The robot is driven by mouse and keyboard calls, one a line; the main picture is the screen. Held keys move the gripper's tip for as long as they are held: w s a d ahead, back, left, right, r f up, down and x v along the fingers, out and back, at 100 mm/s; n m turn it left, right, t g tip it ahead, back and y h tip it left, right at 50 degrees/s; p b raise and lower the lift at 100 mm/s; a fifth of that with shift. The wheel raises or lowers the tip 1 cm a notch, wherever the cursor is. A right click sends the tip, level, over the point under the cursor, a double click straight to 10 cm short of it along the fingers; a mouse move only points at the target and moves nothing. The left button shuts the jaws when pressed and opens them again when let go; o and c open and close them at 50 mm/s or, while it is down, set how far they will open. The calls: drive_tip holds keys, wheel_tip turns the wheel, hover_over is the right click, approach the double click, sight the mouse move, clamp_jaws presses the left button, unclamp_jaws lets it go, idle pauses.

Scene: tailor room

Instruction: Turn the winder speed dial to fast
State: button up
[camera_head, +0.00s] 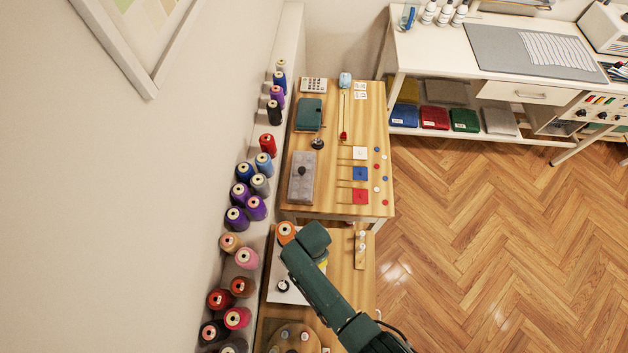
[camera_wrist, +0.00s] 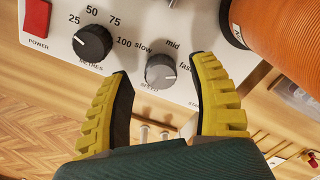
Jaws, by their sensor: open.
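In the wrist view the winder's white panel (camera_wrist: 140,20) carries a grey speed dial (camera_wrist: 160,72) with the words slow, mid and fast around it. The dial shows between the fingertips, and I see no contact. In the head view the winder (camera_head: 283,291) is partly hidden by my green arm. My fingers are mostly hidden there.
A dark meters dial (camera_wrist: 92,42) and a red power switch (camera_wrist: 36,18) sit left of the speed dial. An orange thread cone (camera_wrist: 272,35) stands close by on the right. Thread cones (camera_head: 245,258) line the wall ledge. A wooden table (camera_head: 325,190) with small items stands behind.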

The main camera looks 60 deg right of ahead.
wheel_tip(320, 180, up, 11)
drive_tip(key=shift+f, duration=0.15)
idle(0.5)
